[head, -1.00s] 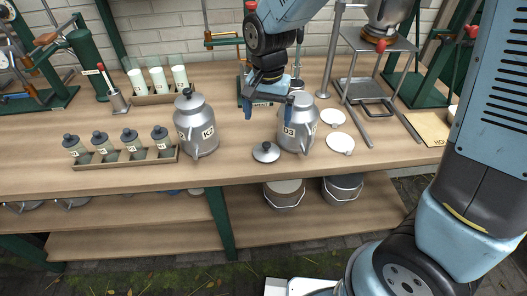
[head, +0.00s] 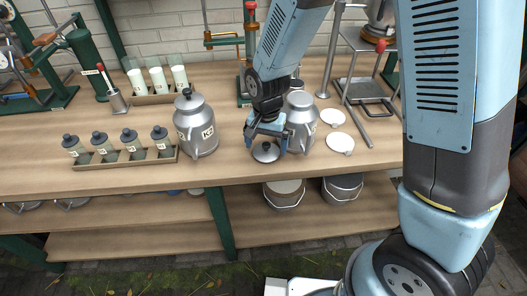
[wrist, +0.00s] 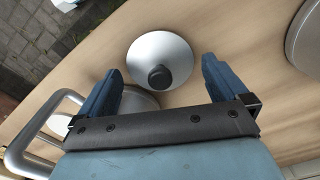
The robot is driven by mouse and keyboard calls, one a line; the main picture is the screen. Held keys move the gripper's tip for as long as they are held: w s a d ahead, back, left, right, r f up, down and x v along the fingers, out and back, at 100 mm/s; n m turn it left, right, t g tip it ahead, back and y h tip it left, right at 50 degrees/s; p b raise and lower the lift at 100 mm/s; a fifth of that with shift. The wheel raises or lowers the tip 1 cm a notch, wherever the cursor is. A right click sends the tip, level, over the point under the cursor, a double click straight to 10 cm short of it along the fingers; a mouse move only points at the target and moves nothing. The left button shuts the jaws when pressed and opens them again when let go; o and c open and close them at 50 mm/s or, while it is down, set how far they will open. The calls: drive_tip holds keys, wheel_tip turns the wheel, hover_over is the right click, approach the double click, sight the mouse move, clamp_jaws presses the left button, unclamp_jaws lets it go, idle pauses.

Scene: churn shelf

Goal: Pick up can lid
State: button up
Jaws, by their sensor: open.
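The can lid (head: 265,153) is a round grey metal disc with a dark knob, lying on the wooden bench near its front edge. In the wrist view the lid (wrist: 160,60) lies just beyond my fingertips, its knob roughly between their lines. My gripper (head: 266,142) is open and empty, just above and behind the lid; its two blue fingers also show in the wrist view (wrist: 161,78). A grey milk can (head: 302,118) stands right beside the gripper, partly hidden by it. I cannot tell whether a finger touches the can.
Another can marked K (head: 197,127) stands to the left with its lid on. A rack of small bottles (head: 125,160) is farther left. Two flat white discs (head: 340,142) lie to the right. The bench between the K can and the lid is clear.

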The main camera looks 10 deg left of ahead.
drive_tip(key=shift+f, duration=0.5)
drive_tip(key=shift+c, duration=0.3)
drive_tip(key=c, duration=0.8)
drive_tip(key=shift+o, duration=0.2)
